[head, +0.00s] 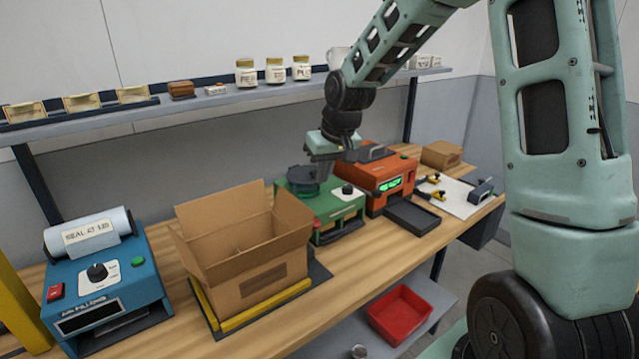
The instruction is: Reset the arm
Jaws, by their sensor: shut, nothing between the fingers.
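My arm comes in from the upper right and reaches over the workbench (375,282). My gripper (322,174) points down over the green machine (338,203), by its dark round top. It is shut and holds nothing. I cannot tell whether the fingertips touch the machine. The orange machine (378,178), with a lit green display, stands just to the right of the gripper.
An open cardboard box (262,262) stands left of the green machine, with a blue machine (105,290) farther left. A shelf (215,100) with jars and small boxes runs behind my arm. A red bin (399,315) sits below the bench. A small carton (441,155) stands at the far right.

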